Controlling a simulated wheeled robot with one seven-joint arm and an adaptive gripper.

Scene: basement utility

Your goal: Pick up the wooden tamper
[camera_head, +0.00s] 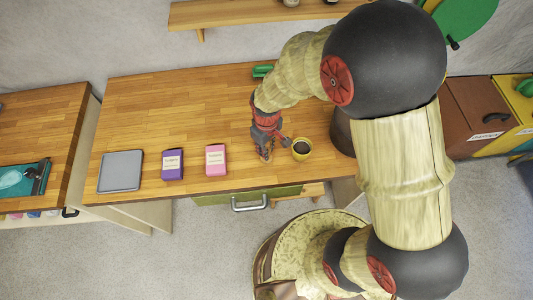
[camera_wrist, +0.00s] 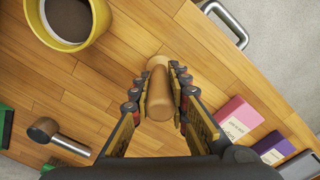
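The wooden tamper (camera_wrist: 158,92) is a smooth light-brown piece with a rounded end, in the middle of the wrist view. My gripper (camera_wrist: 158,76) is around it, with one finger on each side. The fingers look open, with narrow gaps between them and the wood. I cannot tell whether any pad touches it. In the head view my gripper (camera_head: 265,156) points down over the wooden counter (camera_head: 190,100), and I cannot make out the tamper there.
A yellow mug (camera_head: 301,149) with dark contents stands just right of my gripper. Pink (camera_head: 216,160) and purple (camera_head: 172,165) packets and a grey flat item (camera_head: 121,171) lie to the left. A metal tool with a dark round head (camera_wrist: 44,130) lies nearby. The counter's back left is clear.

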